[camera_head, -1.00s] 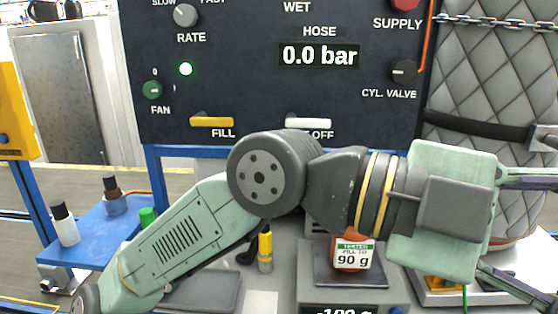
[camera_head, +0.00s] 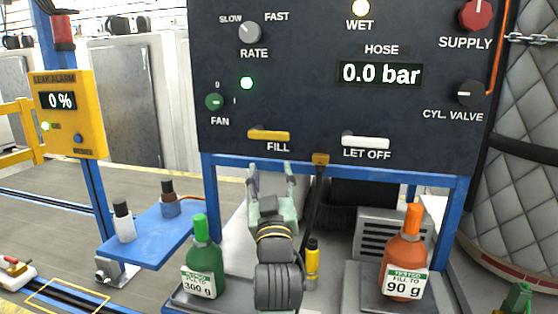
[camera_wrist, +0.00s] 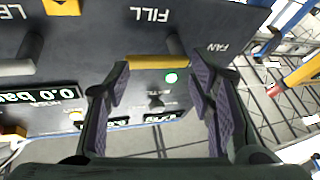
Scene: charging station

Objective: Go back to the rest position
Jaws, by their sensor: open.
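My gripper (camera_head: 270,175) is open and empty, pointing up and away from me below the dark panel (camera_head: 320,100), near the yellow FILL lever (camera_head: 268,135). In the wrist view my gripper (camera_wrist: 158,85) has its two fingers spread, with the FILL lever (camera_wrist: 158,62) in line between their tips. I cannot tell the exact gap to the panel. Nothing is between the fingers.
A green bottle (camera_head: 201,262) stands left of my arm. An orange bottle (camera_head: 404,258) stands right on a scale. A yellow-bodied item (camera_head: 312,262) and a hanging hose (camera_head: 316,205) are close beside my wrist. Blue frame posts (camera_head: 212,195) flank the space.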

